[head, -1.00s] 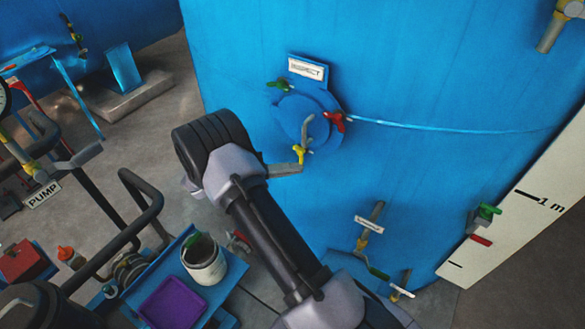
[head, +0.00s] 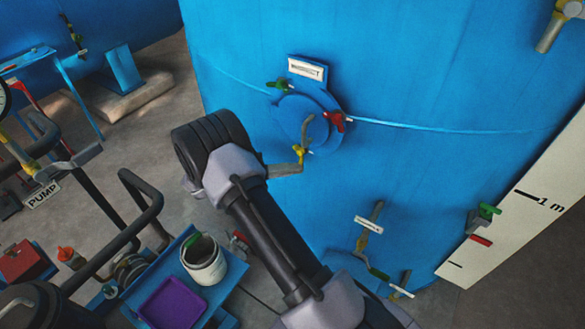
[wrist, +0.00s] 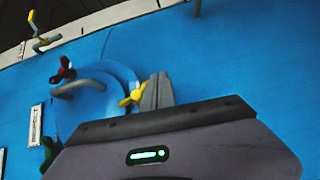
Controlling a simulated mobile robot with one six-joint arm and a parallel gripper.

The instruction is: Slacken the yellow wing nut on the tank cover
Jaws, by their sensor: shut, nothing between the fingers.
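The round blue tank cover (head: 292,115) is on the side of the blue tank, with a grey bent handle. The yellow wing nut (head: 300,153) sits at the cover's lower edge; it also shows in the wrist view (wrist: 131,95). A red wing nut (head: 336,121) and a green wing nut (head: 279,84) sit on the same cover. My gripper (head: 299,167) is shut and empty. Its fingers (wrist: 158,88) stand right beside the yellow wing nut in the wrist view; I cannot tell whether they touch it.
A white label (head: 307,68) is above the cover. Lower on the tank are a tagged valve (head: 369,225) and a tap (head: 402,287). A blue cart (head: 232,276) with a can (head: 204,263) and a purple tray (head: 171,302) stands at lower left.

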